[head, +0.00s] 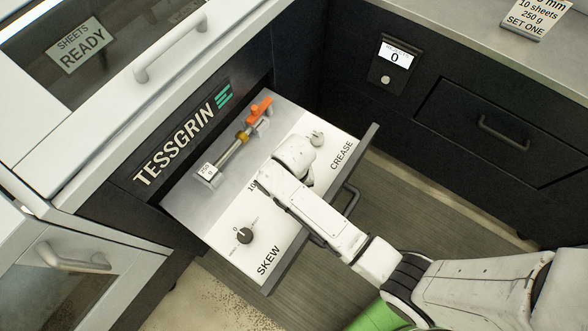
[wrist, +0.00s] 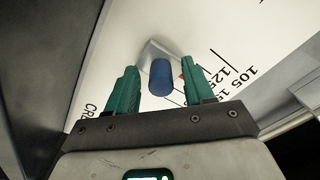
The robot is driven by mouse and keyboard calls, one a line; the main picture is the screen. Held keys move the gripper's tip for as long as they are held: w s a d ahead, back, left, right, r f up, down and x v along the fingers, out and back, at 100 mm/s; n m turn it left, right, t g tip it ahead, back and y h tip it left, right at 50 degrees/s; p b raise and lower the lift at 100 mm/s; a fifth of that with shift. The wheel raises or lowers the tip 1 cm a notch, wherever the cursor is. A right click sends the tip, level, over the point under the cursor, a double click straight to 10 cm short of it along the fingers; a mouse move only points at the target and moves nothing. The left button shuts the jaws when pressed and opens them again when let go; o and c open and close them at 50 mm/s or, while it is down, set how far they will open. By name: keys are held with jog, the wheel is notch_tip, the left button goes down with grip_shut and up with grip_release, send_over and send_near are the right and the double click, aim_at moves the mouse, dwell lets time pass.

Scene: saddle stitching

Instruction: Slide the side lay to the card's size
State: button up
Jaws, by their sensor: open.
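In the wrist view the side lay shows as a blue knob (wrist: 161,78) on a pale metal slide (wrist: 148,52), with a small red pointer beside it. In the head view my arm hides the knob. The card (head: 535,17) on the counter at top right reads "10 sheets, 250 g, SET ONE"; its size line is cut off above "mm".
The pulled-out drawer panel (head: 210,228) carries a SKEW dial (head: 245,235), a CREASE knob (head: 317,139) and a rod with an orange lever (head: 260,108). A counter display (head: 395,57) reads 0. The drawer handle (head: 351,199) juts out beside my arm.

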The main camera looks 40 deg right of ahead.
jog(key=shift+f, duration=0.15)
jog(key=shift+c, duration=0.2)
grip_shut()
dwell(0.4)
